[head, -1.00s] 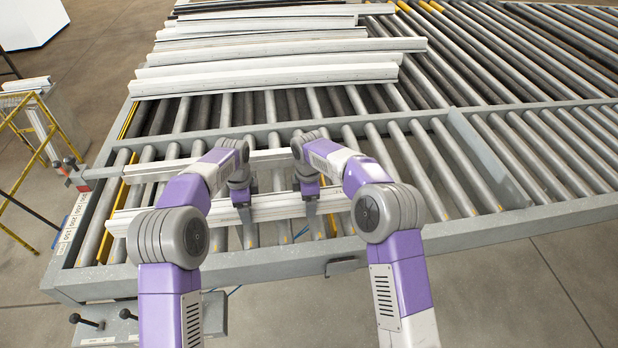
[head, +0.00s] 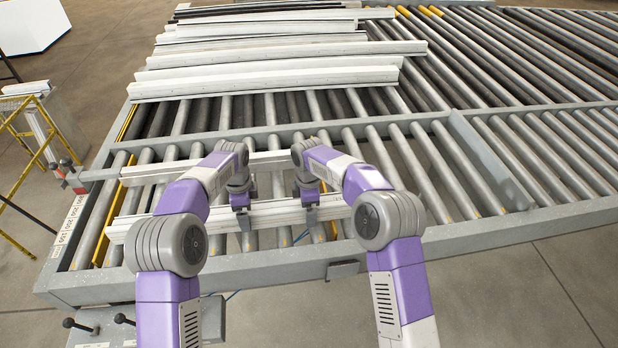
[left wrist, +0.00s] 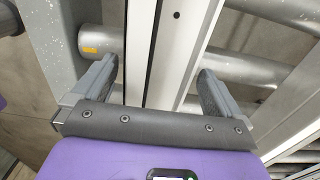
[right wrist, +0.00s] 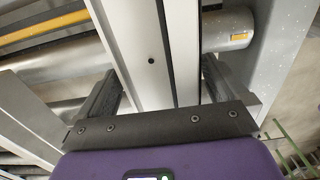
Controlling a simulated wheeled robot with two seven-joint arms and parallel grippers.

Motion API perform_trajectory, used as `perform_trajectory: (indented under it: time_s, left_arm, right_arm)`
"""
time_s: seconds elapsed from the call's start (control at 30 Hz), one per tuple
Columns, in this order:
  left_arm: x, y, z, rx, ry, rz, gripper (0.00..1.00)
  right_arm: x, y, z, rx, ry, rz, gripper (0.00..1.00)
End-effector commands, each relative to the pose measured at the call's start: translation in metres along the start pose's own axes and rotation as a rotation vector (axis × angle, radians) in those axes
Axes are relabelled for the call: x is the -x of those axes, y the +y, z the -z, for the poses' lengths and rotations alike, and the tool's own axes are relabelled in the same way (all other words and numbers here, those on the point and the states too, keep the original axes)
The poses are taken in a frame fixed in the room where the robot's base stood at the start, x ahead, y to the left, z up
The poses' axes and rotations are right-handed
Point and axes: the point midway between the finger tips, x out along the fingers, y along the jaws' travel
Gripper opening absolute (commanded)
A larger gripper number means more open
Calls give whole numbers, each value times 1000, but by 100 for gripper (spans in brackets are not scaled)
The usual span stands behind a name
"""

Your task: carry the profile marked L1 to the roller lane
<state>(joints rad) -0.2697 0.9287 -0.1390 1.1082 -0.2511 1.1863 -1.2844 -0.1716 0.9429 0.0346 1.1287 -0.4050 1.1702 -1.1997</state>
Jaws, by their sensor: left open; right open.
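A long pale profile (head: 272,213) lies across the rollers of the near lane, close to its front rail. No L1 mark is legible on it. My left gripper (head: 242,208) and my right gripper (head: 308,203) are above this profile, a short way apart along its length. In the left wrist view the open fingers (left wrist: 158,82) stand on either side of the profile (left wrist: 180,45). In the right wrist view the open fingers (right wrist: 160,78) also flank the profile (right wrist: 150,40). Gaps show beside it, so neither gripper is clamped.
A second pale profile (head: 270,160) lies behind, on the same rollers. Several white profiles (head: 265,80) lie on the far conveyor beyond a grey rail (head: 345,122). An upright grey plate (head: 490,160) stands to the right. A yellow frame (head: 30,150) stands left of the bench.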

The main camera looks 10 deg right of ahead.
Motion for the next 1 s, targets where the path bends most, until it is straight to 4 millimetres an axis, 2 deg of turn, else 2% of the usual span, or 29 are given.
perform_trajectory:
  time_s: [0.3,0.5,0.67,0.77,1.0]
  left_arm:
    - [67,0,1,-1,3,6,100]
    - [98,0,1,-2,1,4,100]
    - [108,1,1,-2,1,1,100]
    - [110,1,1,-2,1,1,100]
    - [110,1,1,-2,1,1,100]
  right_arm:
    - [0,0,0,0,0,0,100]
    - [0,0,0,0,0,0,100]
    - [2,0,0,0,0,-1,100]
    - [11,1,0,-1,1,-3,100]
    - [59,1,0,-1,2,-5,100]
